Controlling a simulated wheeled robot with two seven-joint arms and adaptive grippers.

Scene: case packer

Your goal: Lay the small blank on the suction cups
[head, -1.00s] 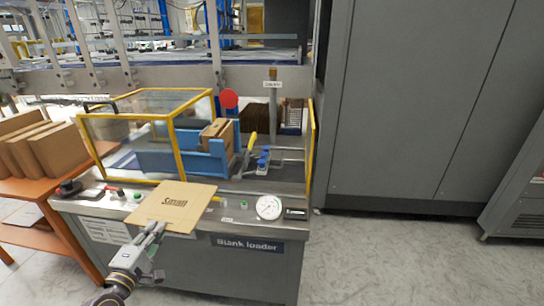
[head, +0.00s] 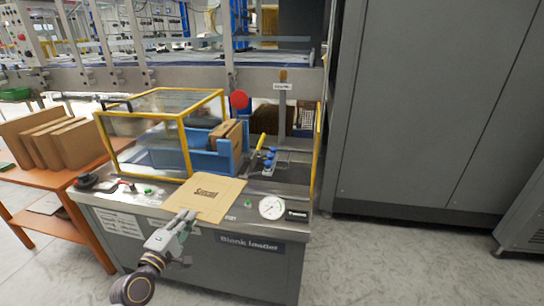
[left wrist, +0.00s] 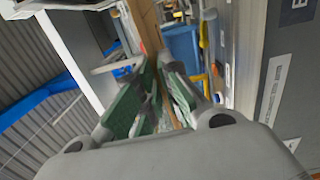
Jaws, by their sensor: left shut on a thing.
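The small blank, a flat brown cardboard sheet with dark print (head: 207,197), is held level over the front of the blank loader's top in the head view. My left gripper (head: 188,217) is shut on its near edge. In the left wrist view the blank shows edge-on as a brown strip (left wrist: 148,35) between the green finger pads (left wrist: 158,90). The blue suction cups (head: 269,158) stand on the loader's top, behind and right of the blank, apart from it. My right gripper is not in view.
A yellow-framed clear guard (head: 187,140) stands left of the cups, beside a blue magazine (head: 224,155) holding brown blanks. A yellow-handled lever (head: 261,143) stands by the cups. A dial gauge (head: 271,207) sits at the front right. An orange table (head: 60,182) with cartons is at left.

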